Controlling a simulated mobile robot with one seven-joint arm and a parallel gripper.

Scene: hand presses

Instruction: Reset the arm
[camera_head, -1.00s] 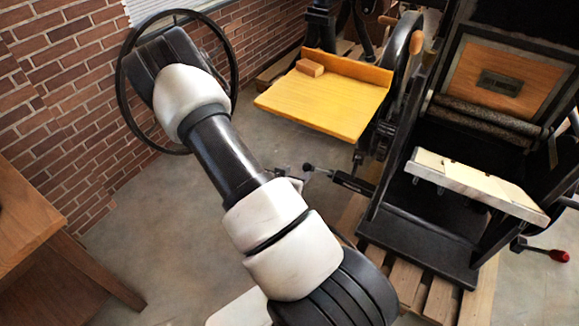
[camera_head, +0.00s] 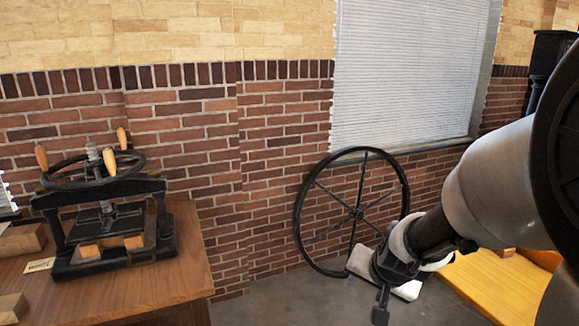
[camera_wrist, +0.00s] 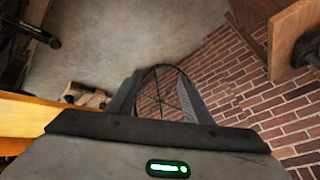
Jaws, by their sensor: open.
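My arm (camera_head: 500,190) reaches in from the right side of the head view, large and close, and slants down to the left. Its end, with my gripper (camera_head: 382,300), is in front of the lower right of the wheel, above the floor. In the wrist view my gripper (camera_wrist: 159,80) shows two dark fingers spread apart with nothing between them. Through the gap I see a spoked wheel and brick wall. The head view does not show the fingertips clearly.
A black hand press (camera_head: 105,205) stands on a wooden table (camera_head: 160,275) at left, with wooden blocks around it. A large spoked wheel (camera_head: 302,225) is by the brick wall (camera_head: 215,130). A yellow board (camera_head: 485,285) is under my arm. Open floor (camera_wrist: 150,35) shows in the wrist view.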

